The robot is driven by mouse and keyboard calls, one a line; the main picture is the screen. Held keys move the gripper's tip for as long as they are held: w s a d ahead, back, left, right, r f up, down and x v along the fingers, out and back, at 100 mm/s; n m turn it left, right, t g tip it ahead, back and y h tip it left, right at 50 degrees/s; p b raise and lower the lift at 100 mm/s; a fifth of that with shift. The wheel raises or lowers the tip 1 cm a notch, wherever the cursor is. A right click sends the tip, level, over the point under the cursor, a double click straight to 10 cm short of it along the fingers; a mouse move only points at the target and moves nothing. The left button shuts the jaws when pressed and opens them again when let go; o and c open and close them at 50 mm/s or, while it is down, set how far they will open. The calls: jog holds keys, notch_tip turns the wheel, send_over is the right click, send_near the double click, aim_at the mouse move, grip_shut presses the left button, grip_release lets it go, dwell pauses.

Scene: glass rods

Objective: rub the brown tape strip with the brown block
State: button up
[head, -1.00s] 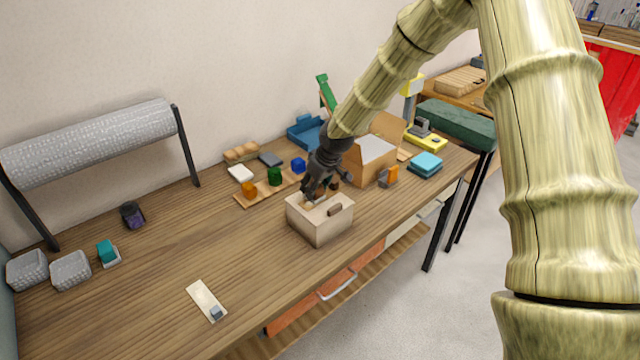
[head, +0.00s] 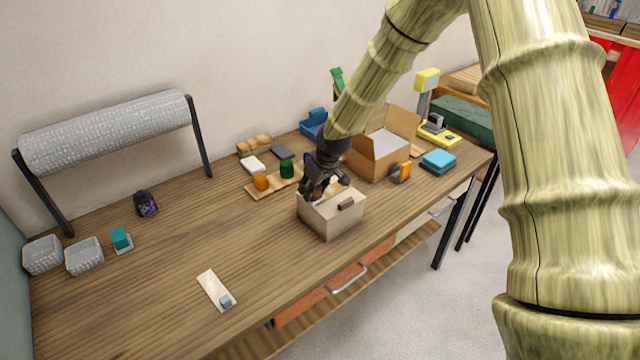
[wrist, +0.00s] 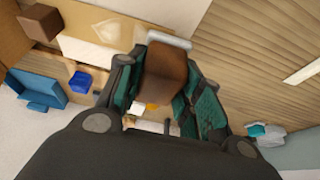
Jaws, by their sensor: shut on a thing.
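In the wrist view my gripper (wrist: 165,85) is shut on a brown block (wrist: 166,72), which has a pale grey end. The box top (wrist: 108,28) also shows in the wrist view, beside the held block. I cannot clearly make out the brown tape strip. Whether the held block touches the box is hidden.
A board with an orange piece (head: 261,182) and a green piece (head: 287,169) lies behind left. A pale card (head: 213,289) with a small blue-grey block lies front left. The tabletop's middle left is clear.

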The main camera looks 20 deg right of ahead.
jog(key=shift+s+a+f, duration=0.1)
jog(key=shift+s+a, duration=0.05)
jog(key=shift+a, duration=0.25)
jog(key=shift+r+p, duration=1.95)
jog(key=shift+r, duration=1.1)
jog(key=shift+r+p, duration=1.05)
jog(key=shift+r, duration=0.5)
jog(key=shift+d+f, duration=0.1)
jog(key=shift+d, duration=0.05)
